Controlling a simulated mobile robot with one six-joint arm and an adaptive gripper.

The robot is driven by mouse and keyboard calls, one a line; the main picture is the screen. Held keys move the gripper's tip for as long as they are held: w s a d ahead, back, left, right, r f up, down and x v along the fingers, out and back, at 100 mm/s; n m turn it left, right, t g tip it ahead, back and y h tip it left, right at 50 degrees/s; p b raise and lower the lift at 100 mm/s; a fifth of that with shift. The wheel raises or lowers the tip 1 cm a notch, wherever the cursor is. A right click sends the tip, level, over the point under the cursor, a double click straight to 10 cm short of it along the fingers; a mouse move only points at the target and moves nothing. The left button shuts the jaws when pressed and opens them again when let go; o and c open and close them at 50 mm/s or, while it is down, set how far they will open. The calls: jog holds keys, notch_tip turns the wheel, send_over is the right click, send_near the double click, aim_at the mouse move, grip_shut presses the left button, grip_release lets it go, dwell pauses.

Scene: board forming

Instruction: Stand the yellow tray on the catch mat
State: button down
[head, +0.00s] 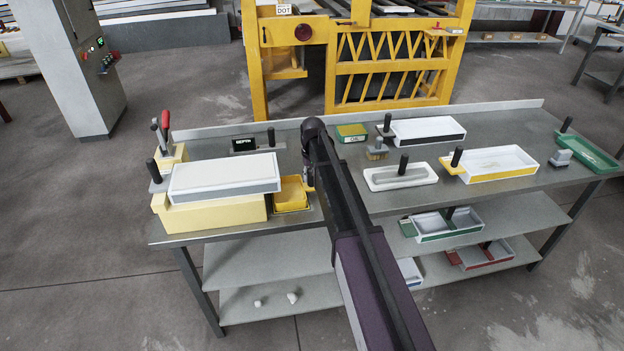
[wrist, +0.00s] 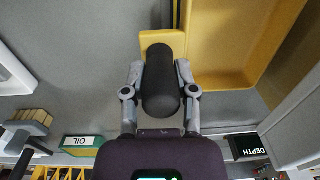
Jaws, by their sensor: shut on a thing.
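The yellow tray (head: 291,192) is at the left-middle of the bench, right beside a white-topped block. In the wrist view the yellow tray (wrist: 232,80) fills the upper right, its tab carrying a black handle (wrist: 160,85). My gripper (wrist: 160,95) is shut on this handle; in the head view my gripper (head: 308,180) is partly hidden by my arm. A thin yellow-edged strip, which looks like the catch mat (head: 292,211), shows just below the tray. Most of it is hidden, and I cannot tell whether the tray touches it.
A white-topped slab (head: 225,175) on a cream block stands close left of the tray. A black DEPTH box (head: 243,144) and green-yellow OIL box (head: 351,132) stand behind.

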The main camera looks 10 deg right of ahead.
jog(key=shift+f, duration=0.1)
jog(key=shift+c, duration=2)
grip_release()
jog(key=shift+r, duration=0.2)
notch_tip(320, 180, up, 12)
jog(key=p, duration=1.2)
jog(key=shift+d, duration=0.15)
jog(key=shift+s+f, duration=0.1)
jog(key=s, duration=2.9)
